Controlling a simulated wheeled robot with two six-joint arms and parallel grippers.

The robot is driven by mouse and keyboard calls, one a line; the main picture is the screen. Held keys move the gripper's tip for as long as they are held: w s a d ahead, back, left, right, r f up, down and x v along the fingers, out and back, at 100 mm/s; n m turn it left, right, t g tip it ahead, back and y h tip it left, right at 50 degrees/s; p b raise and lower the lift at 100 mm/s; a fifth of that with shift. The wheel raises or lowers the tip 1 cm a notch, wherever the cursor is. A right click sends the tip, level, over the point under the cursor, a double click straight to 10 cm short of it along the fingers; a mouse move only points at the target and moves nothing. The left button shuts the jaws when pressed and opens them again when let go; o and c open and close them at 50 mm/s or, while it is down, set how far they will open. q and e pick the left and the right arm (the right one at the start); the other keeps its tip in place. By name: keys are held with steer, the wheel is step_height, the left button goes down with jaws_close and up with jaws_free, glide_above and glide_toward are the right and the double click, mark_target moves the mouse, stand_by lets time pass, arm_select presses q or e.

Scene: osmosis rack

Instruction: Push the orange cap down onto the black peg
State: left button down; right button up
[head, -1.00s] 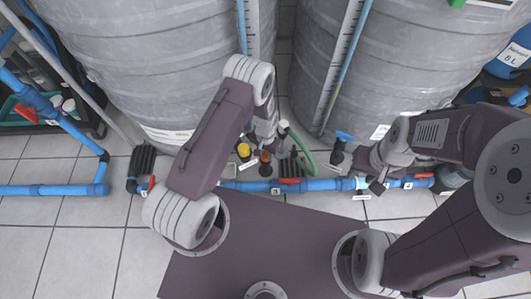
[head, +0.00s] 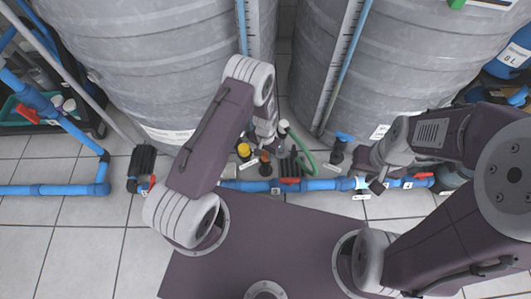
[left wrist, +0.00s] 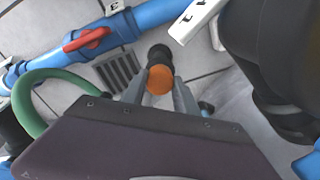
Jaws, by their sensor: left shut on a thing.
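The orange cap (left wrist: 159,80) sits between the two fingers of my left gripper (left wrist: 160,88) in the left wrist view, and the fingers are shut on it. A black round piece, seemingly the black peg (left wrist: 160,53), shows right against the cap's far edge. I cannot tell how far the cap is down on it. In the head view the orange cap (head: 265,157) shows small beneath my left gripper (head: 266,146), with the arm partly covering the area. My right gripper (head: 377,187) is by the blue pipe at the right; its fingers are too unclear to judge.
A blue pipe (head: 325,184) with red valve handles (head: 290,180) runs across the floor in front of two large grey tanks (head: 170,60). A yellow-topped piece (head: 243,150) stands just left of the cap. A green hose (left wrist: 40,85) curves close to my left gripper.

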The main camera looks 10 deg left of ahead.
mark_target(266, 154)
arm_select(q)
steer(key=shift+f, duration=0.35)
stand_by(0.6)
steer(key=c, duration=0.9)
jaws_free()
step_height(266, 154, up, 9)
steer(key=p, duration=0.6)
steer(key=shift+r, duration=0.1)
